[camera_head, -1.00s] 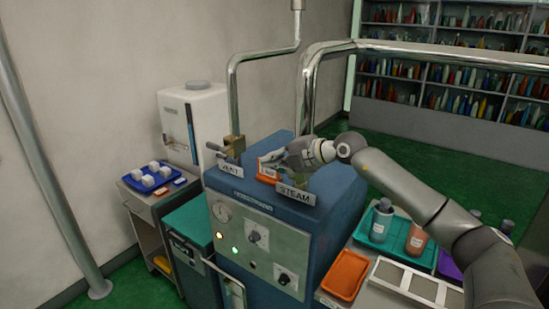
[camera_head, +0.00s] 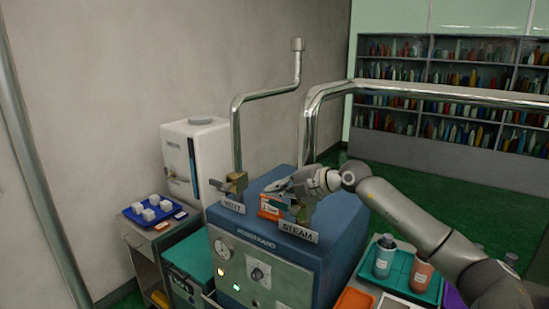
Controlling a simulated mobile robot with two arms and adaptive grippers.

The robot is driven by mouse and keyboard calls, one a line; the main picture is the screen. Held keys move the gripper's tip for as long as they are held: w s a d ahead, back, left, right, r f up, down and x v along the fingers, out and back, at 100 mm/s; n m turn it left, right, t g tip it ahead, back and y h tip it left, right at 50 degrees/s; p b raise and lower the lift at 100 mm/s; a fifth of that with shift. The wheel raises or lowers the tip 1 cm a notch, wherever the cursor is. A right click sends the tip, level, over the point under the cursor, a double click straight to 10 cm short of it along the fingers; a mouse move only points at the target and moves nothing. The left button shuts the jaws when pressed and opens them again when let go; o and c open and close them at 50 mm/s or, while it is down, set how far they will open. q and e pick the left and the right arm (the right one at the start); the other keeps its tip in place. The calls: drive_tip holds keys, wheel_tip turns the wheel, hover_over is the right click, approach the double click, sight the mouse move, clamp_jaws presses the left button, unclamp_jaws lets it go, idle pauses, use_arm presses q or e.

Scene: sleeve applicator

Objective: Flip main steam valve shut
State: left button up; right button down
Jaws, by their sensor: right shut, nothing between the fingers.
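The blue steam machine (camera_head: 335,225) stands in the middle of the head view, with a STEAM plate (camera_head: 299,231) and a VENT plate (camera_head: 232,204) on top. Brass of the steam valve (camera_head: 301,210) shows behind the STEAM plate, under my right gripper; its lever is hidden or cannot be told apart. An orange block with a pale label (camera_head: 270,207) sits just left of it. My right gripper (camera_head: 272,188) is shut and empty, just above the block and the brass part. Whether it touches either is unclear. My left gripper is out of view.
The vent valve (camera_head: 236,183) with a grey lever stands left of the gripper. Steel pipes (camera_head: 309,130) rise behind the machine. A teal tray with bottles (camera_head: 385,258) is at right, a blue tray with white cubes (camera_head: 150,212) at left.

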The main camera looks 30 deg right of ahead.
use_arm(q)
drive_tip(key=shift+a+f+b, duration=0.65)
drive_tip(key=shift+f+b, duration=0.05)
drive_tip(key=shift+b, duration=0.45)
use_arm(e)
wheel_tip(320, 180, up, 11)
drive_tip(key=shift+s, duration=0.4)
drive_tip(key=shift+a+r, duration=0.1)
drive_tip(key=shift+a, duration=0.05)
